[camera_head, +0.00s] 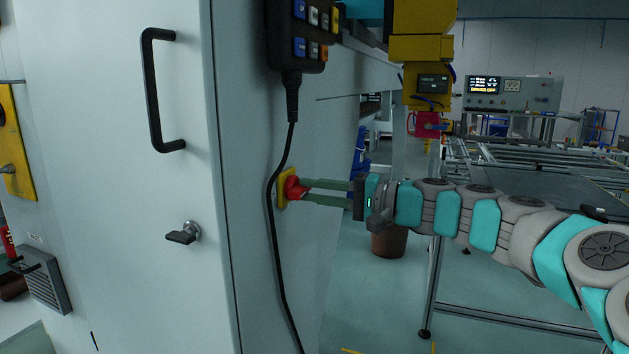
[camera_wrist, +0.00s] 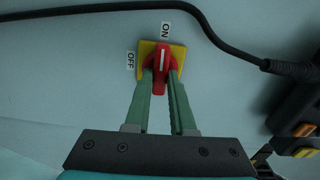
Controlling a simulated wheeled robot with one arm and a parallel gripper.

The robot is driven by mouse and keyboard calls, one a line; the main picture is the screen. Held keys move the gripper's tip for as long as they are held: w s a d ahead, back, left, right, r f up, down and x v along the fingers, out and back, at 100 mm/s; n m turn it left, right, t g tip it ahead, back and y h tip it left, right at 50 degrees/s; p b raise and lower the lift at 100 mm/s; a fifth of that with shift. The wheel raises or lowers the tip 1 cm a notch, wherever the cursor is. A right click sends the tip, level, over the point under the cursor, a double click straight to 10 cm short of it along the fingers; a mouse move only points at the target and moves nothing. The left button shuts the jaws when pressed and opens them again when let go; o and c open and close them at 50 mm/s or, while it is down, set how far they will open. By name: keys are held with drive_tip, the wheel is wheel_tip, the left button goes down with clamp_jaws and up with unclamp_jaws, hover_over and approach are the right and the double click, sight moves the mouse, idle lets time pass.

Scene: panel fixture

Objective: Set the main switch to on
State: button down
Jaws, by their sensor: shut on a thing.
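The main switch is a red rotary knob (camera_head: 292,187) on a yellow plate (camera_head: 283,189), on the side of the pale cabinet. In the wrist view the red knob (camera_wrist: 161,66) has a white line that points up toward the ON label (camera_wrist: 165,30). The OFF label (camera_wrist: 130,61) is left of the yellow plate (camera_wrist: 146,50). My gripper (camera_head: 306,189) reaches in from the right. Its two green fingers (camera_wrist: 161,88) are shut on the lower part of the knob, one on each side.
A black cable (camera_head: 271,200) hangs from the button pendant (camera_head: 299,35) and passes close to the switch. The cabinet door has a black handle (camera_head: 153,90) and a small latch (camera_head: 184,233). A brown bin (camera_head: 389,243) stands on the floor behind my arm.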

drive_tip(key=shift+m, duration=0.4)
drive_tip(key=c, duration=0.8)
unclamp_jaws()
drive_tip(key=shift+o, duration=0.2)
drive_tip(key=shift+d, duration=0.15)
drive_tip(key=v, duration=0.7)
drive_tip(key=shift+d+b, duration=0.25)
drive_tip(key=shift+b, duration=0.05)
drive_tip(key=shift+s, duration=0.1)
